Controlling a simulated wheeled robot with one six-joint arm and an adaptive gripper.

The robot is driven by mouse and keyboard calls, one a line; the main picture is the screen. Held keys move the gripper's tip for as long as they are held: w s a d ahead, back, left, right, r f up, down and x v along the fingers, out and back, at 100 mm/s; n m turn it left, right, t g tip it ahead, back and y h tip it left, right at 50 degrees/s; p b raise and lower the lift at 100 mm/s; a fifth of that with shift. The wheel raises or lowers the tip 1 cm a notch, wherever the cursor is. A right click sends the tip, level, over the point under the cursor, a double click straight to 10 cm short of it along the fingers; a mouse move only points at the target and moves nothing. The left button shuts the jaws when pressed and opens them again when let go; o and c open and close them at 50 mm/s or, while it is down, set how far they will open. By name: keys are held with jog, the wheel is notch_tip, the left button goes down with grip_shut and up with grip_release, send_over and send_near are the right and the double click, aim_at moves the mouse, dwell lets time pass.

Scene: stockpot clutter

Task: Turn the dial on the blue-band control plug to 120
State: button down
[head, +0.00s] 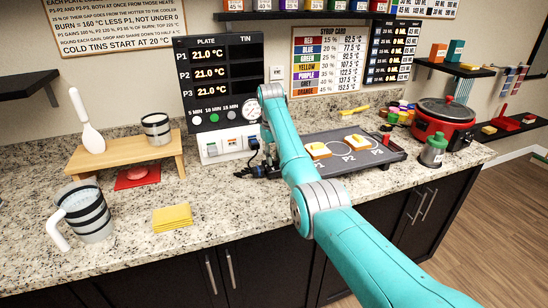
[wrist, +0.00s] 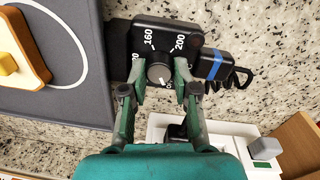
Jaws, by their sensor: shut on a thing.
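The blue-band control plug shows in the wrist view as a black housing (wrist: 142,36) with a blue stripe (wrist: 216,64) on its side arm. White numbers 160 and 200 are readable on its face; a number at the left edge is partly cut off, ending in 20. Its round grey dial (wrist: 158,71) sits between the fingers of my gripper (wrist: 161,78), which is shut on it from both sides. A small white mark shows at the dial's lower edge, but I cannot tell exactly which number it points to. In the head view my gripper (head: 257,158) is at the griddle's left end, and my arm hides part of it.
The dark griddle (head: 352,163) is beside the plug, with buttered toast (head: 318,150) on it. A coiled black cord (wrist: 241,78) leaves the plug. A white switch box (head: 226,146) stands behind. A wooden stand (head: 108,155), yellow cloths (head: 172,218) and a pitcher (head: 88,212) are left.

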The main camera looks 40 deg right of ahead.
jog(key=shift+m, duration=0.3)
jog(key=m, duration=0.4)
jog(key=shift+m, duration=0.4)
jog(key=m, duration=0.6)
jog(key=shift+d+g, duration=0.1)
jog(key=shift+g, duration=0.2)
jog(key=m, duration=0.6)
jog(key=shift+d+m+y, duration=0.1)
jog(key=shift+m+y, duration=0.2)
jog(key=shift+m, duration=0.1)
jog(key=m, duration=0.5)
jog(key=shift+m, duration=0.3)
jog(key=c, duration=0.9)
grip_release()
jog(key=shift+o, duration=0.2)
